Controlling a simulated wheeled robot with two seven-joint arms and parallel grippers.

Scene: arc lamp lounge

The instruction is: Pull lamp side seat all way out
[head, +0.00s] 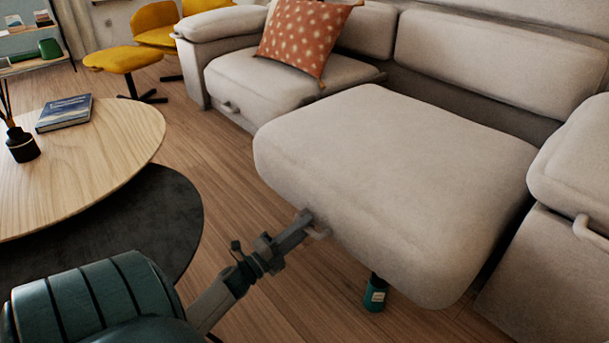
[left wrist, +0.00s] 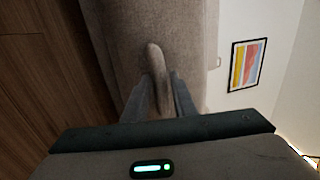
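A light grey sofa seat (head: 400,170) in the middle of the head view stands well forward of the seats on either side. A pale curved handle (head: 320,233) sits low on its front face. My left gripper (head: 304,220) is at that handle. In the left wrist view the handle (left wrist: 155,65) runs between the two fingers (left wrist: 161,98), which appear closed against its sides. The seat's fabric (left wrist: 130,30) is right behind it. No lamp is in view. My right gripper is not in view.
Wood floor (head: 225,170) lies bare between table and sofa. The left seat (head: 270,80) holds a cushion (head: 303,35).

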